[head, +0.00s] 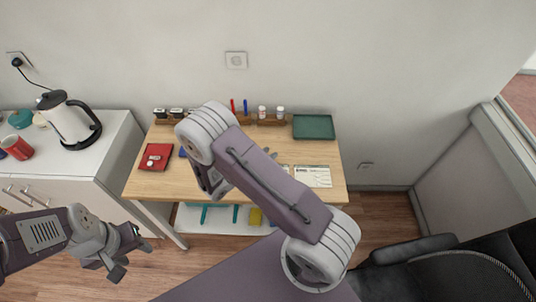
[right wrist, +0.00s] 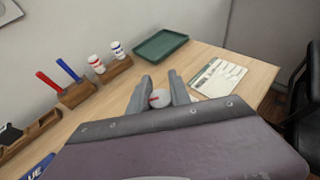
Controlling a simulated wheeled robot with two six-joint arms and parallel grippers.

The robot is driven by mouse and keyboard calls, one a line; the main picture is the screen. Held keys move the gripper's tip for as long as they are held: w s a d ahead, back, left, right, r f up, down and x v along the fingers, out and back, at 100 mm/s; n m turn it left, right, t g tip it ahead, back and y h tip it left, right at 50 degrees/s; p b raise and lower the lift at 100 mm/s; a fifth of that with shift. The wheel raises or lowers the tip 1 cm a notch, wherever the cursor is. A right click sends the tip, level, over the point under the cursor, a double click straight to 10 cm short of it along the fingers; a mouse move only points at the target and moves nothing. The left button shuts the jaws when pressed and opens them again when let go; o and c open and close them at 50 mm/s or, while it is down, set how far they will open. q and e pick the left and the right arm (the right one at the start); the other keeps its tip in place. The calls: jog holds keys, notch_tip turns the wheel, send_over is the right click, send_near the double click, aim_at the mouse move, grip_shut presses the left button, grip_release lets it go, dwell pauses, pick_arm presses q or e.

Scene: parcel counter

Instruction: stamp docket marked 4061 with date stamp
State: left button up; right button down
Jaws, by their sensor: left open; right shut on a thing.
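My right gripper (right wrist: 160,82) is shut on a stamp (right wrist: 159,99) with a white round top and a red mark, which I take to be the date stamp. Its underside is hidden. In the head view my right arm covers most of this gripper and the stamp. A docket (head: 313,176) with printed lines lies on the right of the table; it also shows in the right wrist view (right wrist: 219,77). My left gripper (head: 118,265) is open and empty, low in front of the table.
A red pad (head: 155,157) with small white items lies at the table's left. A green tray (head: 313,127) stands at the back right. Wooden holders along the back hold stamps (head: 160,113), pens and bottles (right wrist: 96,63). A kettle (head: 68,120) stands on the left cabinet. A chair is at right.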

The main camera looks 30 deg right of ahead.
jog(key=f+b, duration=0.1)
jog(key=f, duration=0.1)
jog(key=f+b, duration=0.2)
jog(key=shift+s+d+f, duration=0.15)
jog(key=shift+s, duration=0.05)
jog(key=shift+w+f+b, duration=0.1)
jog(key=shift+f+b, duration=0.2)
jog(key=shift+b, duration=0.05)
jog(key=shift+r, duration=0.1)
jog(key=shift+f, duration=0.4)
dwell(0.5)
notch_tip(320, 180, up, 6)
jog(key=p, duration=0.4)
dwell(0.4)
